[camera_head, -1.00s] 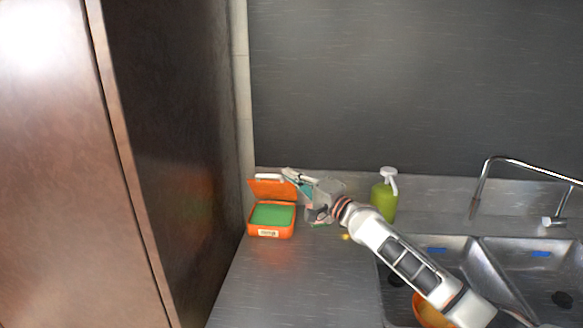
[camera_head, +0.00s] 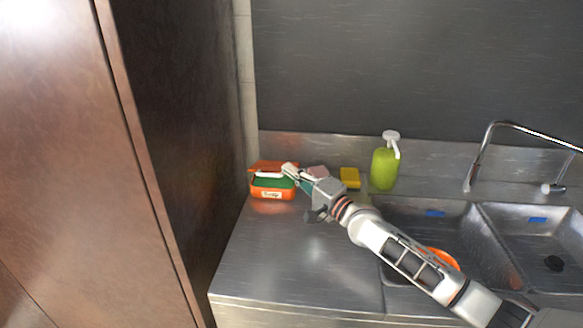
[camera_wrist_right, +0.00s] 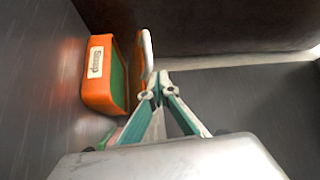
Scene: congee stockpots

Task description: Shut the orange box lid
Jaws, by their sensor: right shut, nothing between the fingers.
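The orange box (camera_head: 271,193) stands at the back left of the steel counter. My left gripper is out of view.
A yellow sponge (camera_head: 350,178), a pink item (camera_head: 318,172) and a green soap bottle (camera_head: 385,166) stand along the back. A double sink (camera_head: 450,222) with a tap is at right. A tall brown cabinet (camera_head: 180,150) borders the left. The front counter is clear.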

